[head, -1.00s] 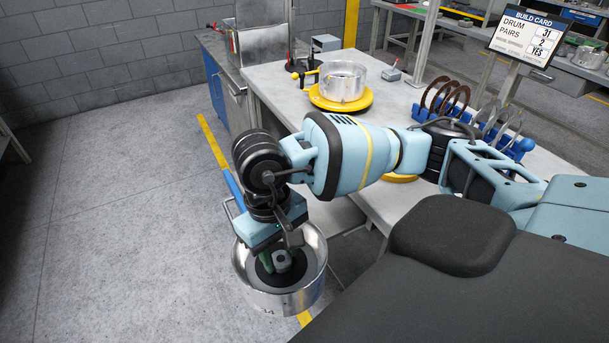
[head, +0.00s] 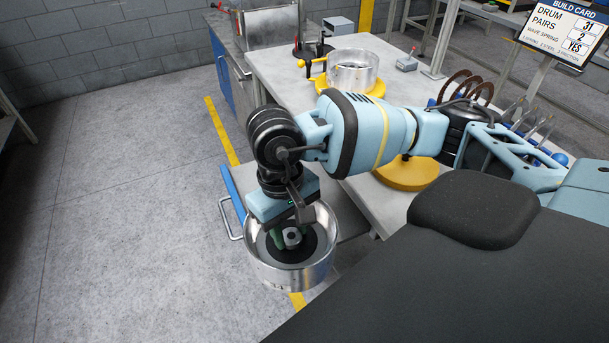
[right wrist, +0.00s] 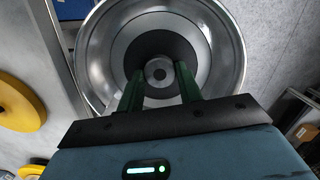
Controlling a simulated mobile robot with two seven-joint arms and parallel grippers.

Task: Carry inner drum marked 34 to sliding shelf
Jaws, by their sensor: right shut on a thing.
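The inner drum (head: 318,273) is a shiny round metal drum with a dark inner disc and a central hub. The drum hangs level in front of the sliding shelf (head: 348,214), a low grey surface with a blue front (head: 236,192) and a bar handle. The drum and my arm hide part of the shelf. My left gripper is not in view.
Another metal drum (head: 352,72) sits on a yellow turntable on the grey bench (head: 290,65). A second yellow disc (head: 408,174) lies nearer on the bench. Brown rings stand in a rack at right, beneath a build card (head: 553,30). The floor at left is clear.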

